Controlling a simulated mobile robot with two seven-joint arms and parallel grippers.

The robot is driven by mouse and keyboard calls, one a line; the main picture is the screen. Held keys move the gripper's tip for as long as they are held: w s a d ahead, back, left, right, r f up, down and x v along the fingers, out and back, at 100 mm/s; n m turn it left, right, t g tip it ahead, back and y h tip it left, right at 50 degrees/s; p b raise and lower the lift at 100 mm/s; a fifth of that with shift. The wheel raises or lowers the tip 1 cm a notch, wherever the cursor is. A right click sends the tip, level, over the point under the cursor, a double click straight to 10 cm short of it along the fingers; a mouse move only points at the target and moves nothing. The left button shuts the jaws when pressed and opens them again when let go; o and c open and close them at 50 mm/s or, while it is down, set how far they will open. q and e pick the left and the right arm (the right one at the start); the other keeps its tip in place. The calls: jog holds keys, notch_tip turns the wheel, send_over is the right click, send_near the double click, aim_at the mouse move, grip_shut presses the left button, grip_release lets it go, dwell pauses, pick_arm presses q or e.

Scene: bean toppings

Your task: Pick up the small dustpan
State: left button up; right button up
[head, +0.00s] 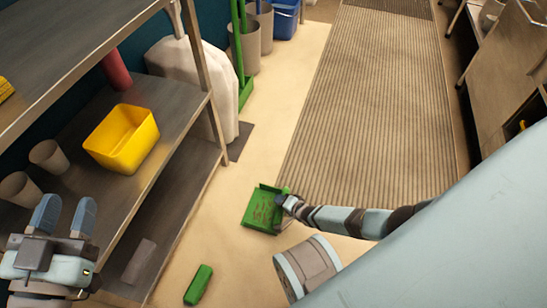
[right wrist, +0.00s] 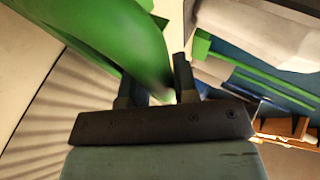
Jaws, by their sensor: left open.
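The small green dustpan (head: 258,212) is at floor level in the middle of the head view, with reddish bits in its pan. My right gripper (head: 287,201) is at its right edge. In the right wrist view, the green dustpan (right wrist: 125,35) fills the upper left, and a narrow part of it reaches between the spread fingers of my right gripper (right wrist: 158,85). I cannot tell whether the fingers press on it. My left gripper (head: 62,215) is open and empty at the lower left, in front of the shelf.
A metal shelf (head: 185,110) on the left holds a yellow bin (head: 122,139) and cups. A green block-like object (head: 198,285) lies on the floor. Tall green tools (head: 243,90), grey bins and a blue bin (head: 284,20) stand behind. The ribbed mat (head: 375,100) is clear.

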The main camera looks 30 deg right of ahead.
grip_shut()
jog(key=shift+r, duration=0.1)
